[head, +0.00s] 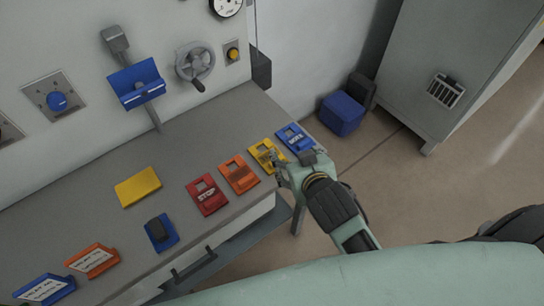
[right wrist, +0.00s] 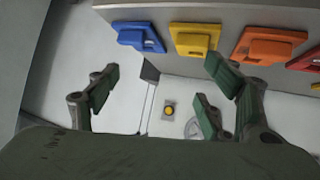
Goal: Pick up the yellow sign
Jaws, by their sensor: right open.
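The yellow sign (head: 262,150) lies flat on the grey bench top, near its front edge, between an orange sign (head: 239,174) and a blue sign (head: 295,138). My right gripper (head: 282,170) is at its near side in the head view and covers part of it. In the right wrist view, the yellow sign (right wrist: 194,40) is at the top, just beyond the spread fingers of the right gripper (right wrist: 160,80). That gripper is open, with nothing between its fingers. I cannot tell whether a finger touches the sign. My left gripper is out of view.
A red sign (head: 207,195) lies left of the orange one. A plain yellow block (head: 138,187) and a blue item (head: 161,233) lie further left. A handwheel (head: 195,63) is on the panel behind. Bare bench top (head: 175,150) lies behind the signs.

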